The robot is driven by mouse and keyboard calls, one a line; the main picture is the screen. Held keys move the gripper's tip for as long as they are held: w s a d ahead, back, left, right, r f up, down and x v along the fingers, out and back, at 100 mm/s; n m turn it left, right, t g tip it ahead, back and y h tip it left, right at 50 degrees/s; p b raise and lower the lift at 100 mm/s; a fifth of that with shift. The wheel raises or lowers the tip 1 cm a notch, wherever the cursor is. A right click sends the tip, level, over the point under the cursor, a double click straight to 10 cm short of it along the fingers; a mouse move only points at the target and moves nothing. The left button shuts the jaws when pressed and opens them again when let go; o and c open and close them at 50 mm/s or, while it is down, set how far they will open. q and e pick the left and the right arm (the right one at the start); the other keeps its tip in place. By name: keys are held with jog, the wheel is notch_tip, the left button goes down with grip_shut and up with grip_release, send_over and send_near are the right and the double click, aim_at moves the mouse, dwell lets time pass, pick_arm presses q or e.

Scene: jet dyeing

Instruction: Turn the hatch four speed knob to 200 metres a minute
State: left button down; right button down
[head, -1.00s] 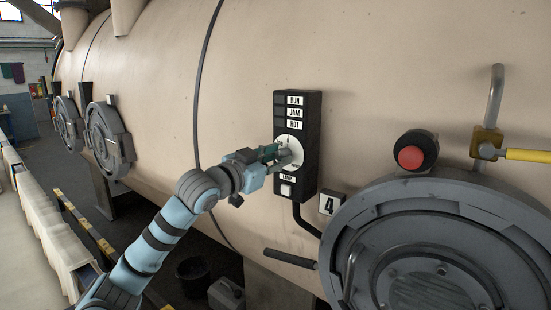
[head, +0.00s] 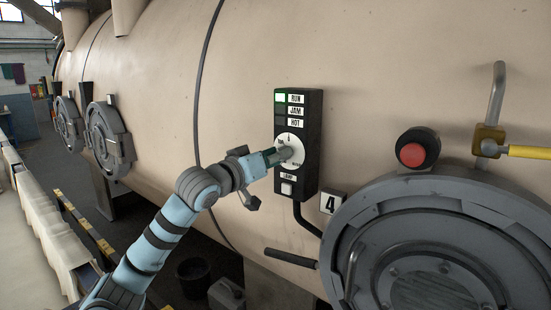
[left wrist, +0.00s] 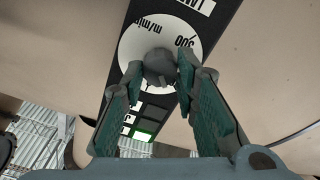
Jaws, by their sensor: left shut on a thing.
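The speed knob is a grey round knob (left wrist: 159,66) on a white dial (head: 296,141) marked m/min. The dial sits on a black control box (head: 312,130) beside the plate numbered 4 (head: 330,203). The box has RUN, JAM and HOT labels, and a green lamp (head: 280,98) is lit beside RUN. My left gripper (head: 281,156) is at the dial, shut on the knob. In the left wrist view its two fingers (left wrist: 160,72) stand on either side of the knob. A 300 mark shows there; the pointer's exact reading is too small to tell. My right gripper is out of view.
A white LAMP button (head: 287,189) is below the dial. A red push button (head: 411,155), a yellow-handled lever (head: 529,152) and a large round grey hatch (head: 440,250) are to the right. A black handle (head: 290,258) juts out left of the hatch.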

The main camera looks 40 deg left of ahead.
pick_arm(q)
jog(key=n+b, duration=0.3)
jog(key=n, duration=0.9)
jog(key=shift+f, duration=0.2)
dwell(0.4)
jog(key=c, duration=1.3)
grip_release()
jog(key=shift+w, duration=0.1)
jog(key=shift+d+r, duration=0.1)
